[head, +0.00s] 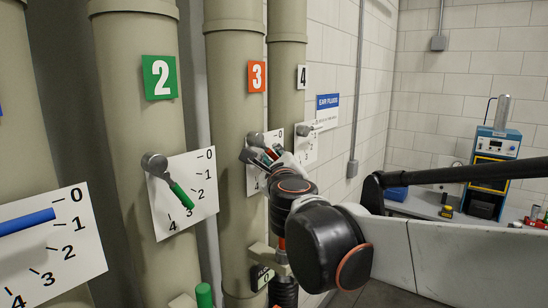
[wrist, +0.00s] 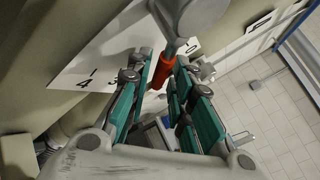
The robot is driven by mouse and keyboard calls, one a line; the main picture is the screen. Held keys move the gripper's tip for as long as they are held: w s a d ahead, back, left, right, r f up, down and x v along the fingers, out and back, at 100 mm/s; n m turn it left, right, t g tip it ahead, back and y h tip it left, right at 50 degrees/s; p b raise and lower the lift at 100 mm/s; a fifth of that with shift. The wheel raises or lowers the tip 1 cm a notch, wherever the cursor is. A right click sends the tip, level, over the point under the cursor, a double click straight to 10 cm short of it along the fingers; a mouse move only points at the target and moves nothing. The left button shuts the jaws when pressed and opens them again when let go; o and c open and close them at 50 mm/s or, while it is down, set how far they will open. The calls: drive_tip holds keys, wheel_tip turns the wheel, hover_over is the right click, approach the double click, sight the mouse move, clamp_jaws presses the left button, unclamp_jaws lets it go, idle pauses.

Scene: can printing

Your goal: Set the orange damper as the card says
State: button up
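The orange damper is on the pipe with the orange 3 label (head: 257,76). Its grey pivot (head: 254,139) sits on a white dial plate (head: 252,182), largely hidden by my gripper in the head view. In the wrist view its orange handle (wrist: 162,70) lies between the fingers of my gripper (wrist: 163,80), near their tips. The fingers look spread, with a small gap beside the handle; contact is unclear. My gripper also shows in the head view (head: 268,155). The handle's reading is hidden. A small dark card showing 0 (head: 263,277) is low on this pipe.
The green damper handle (head: 181,194) on pipe 2 and a blue handle (head: 27,222) stand to the left. The pipe 4 dial (head: 306,145) is close on the right. A blue-headed wall sign (head: 327,108) is beyond; its small text is unreadable.

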drive_tip(key=shift+w, duration=0.15)
clamp_jaws()
drive_tip(key=shift+b, duration=0.45)
drive_tip(key=shift+w+d+r+n+t+b, duration=0.2)
drive_tip(key=shift+n+t+b, duration=0.4)
drive_tip(key=shift+n+b, duration=0.25)
drive_tip(key=shift+w+d+r+n+t+y+b, duration=0.2)
drive_tip(key=shift+r+n+t+y+b, duration=0.3)
drive_tip(key=shift+n+t+b, duration=0.35)
